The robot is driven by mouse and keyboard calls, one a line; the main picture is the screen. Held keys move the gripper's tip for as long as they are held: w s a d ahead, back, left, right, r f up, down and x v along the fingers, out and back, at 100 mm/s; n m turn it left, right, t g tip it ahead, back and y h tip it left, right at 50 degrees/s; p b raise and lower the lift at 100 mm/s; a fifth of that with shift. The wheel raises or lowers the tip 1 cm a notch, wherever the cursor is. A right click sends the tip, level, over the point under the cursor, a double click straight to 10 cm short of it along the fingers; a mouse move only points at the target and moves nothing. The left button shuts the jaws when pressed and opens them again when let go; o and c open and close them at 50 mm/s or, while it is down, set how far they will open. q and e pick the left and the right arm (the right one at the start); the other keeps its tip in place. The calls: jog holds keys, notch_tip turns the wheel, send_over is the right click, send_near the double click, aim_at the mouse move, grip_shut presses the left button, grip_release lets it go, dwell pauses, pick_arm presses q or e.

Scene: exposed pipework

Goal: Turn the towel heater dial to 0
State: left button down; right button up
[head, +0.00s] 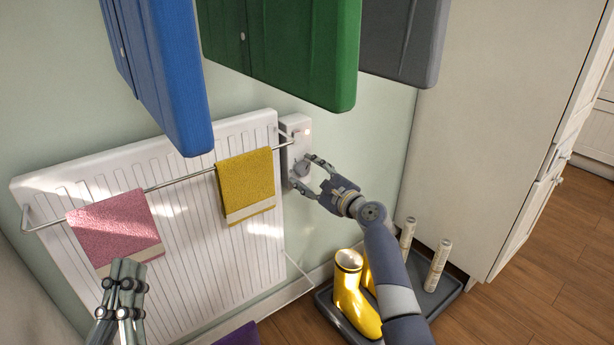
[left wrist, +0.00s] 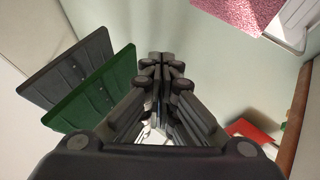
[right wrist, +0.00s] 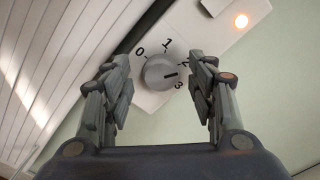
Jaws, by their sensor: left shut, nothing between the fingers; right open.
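The towel heater dial (right wrist: 160,74) is a round grey knob on a white control box (right wrist: 215,38), with 0, 1, 2 and 3 printed around it. Its dark pointer line aims right, between 2 and 3. In the head view the box (head: 297,130) sits at the right edge of the white radiator (head: 200,265). My right gripper (right wrist: 162,68) is open, with its fingers on either side of the dial; I cannot tell whether they touch it. My left gripper (head: 127,264) is shut and empty, in front of the radiator's lower left, below the pink towel (head: 112,225).
A rail (head: 190,178) carries the pink towel and a yellow towel (head: 247,180). Blue (head: 165,70), green (head: 290,50) and grey (head: 405,40) panels hang above. Yellow boots (head: 352,300) and rolled items (head: 438,265) stand in a dark tray at lower right.

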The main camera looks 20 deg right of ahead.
pick_arm(q)
jog(key=shift+s+r+t, duration=0.4)
jog(key=shift+r+t, duration=0.1)
jog(key=shift+r, duration=0.15)
pick_arm(e)
jog(key=shift+w+a, duration=0.15)
jog(key=shift+w, duration=0.2)
jog(key=shift+c, duration=0.4)
jog(key=c, duration=1)
jog(key=shift+o, duration=0.2)
